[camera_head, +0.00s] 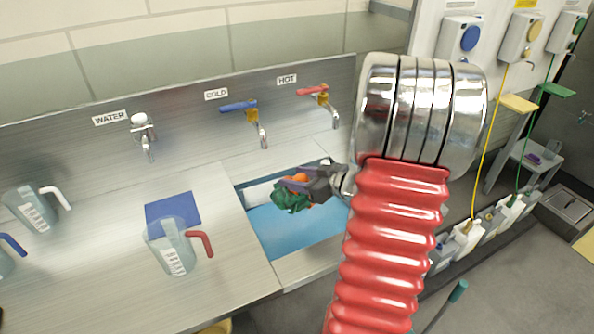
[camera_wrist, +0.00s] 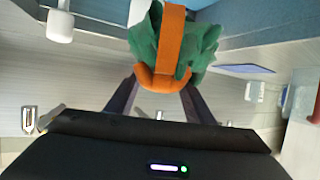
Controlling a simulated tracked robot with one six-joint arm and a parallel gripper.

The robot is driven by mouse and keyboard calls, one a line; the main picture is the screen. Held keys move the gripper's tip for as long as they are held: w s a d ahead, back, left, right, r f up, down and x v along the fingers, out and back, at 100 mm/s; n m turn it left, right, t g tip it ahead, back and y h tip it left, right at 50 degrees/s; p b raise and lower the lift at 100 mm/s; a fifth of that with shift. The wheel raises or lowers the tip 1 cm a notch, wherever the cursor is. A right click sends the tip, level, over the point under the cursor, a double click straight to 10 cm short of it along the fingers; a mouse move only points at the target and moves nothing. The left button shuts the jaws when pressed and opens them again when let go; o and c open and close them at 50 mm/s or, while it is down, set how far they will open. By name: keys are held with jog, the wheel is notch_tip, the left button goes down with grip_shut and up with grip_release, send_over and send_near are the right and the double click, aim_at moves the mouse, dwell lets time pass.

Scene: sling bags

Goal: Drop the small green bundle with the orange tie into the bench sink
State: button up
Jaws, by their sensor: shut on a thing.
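The small green bundle (camera_head: 291,198) with its orange tie (camera_head: 299,177) is held by my gripper (camera_head: 308,184), over the bench sink (camera_head: 290,232) in the head view. The sink is a rectangular basin with a blue bottom, set in the steel bench. In the wrist view, the bundle (camera_wrist: 205,42) and its orange band (camera_wrist: 171,45) sit between the two dark fingers of my gripper (camera_wrist: 160,95), which are shut on it. My red arm hides the right end of the sink. The exact height of the bundle above the sink bottom is hard to tell.
Hot (camera_head: 316,92), cold (camera_head: 243,106) and water (camera_head: 141,124) taps stand behind the bench. A clear jug with a red handle (camera_head: 172,248) and a blue mat (camera_head: 172,209) are left of the sink. Another jug (camera_head: 35,211) stands farther left. Dispensers (camera_head: 461,38) hang at right.

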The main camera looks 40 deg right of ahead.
jog(key=shift+f, duration=0.4)
jog(key=o, duration=1.6)
jog(key=shift+s, duration=0.1)
jog(key=v, duration=1.3)
jog(key=shift+s+r, duration=0.1)
jog(key=shift+s, duration=0.2)
jog(key=shift+w, duration=0.1)
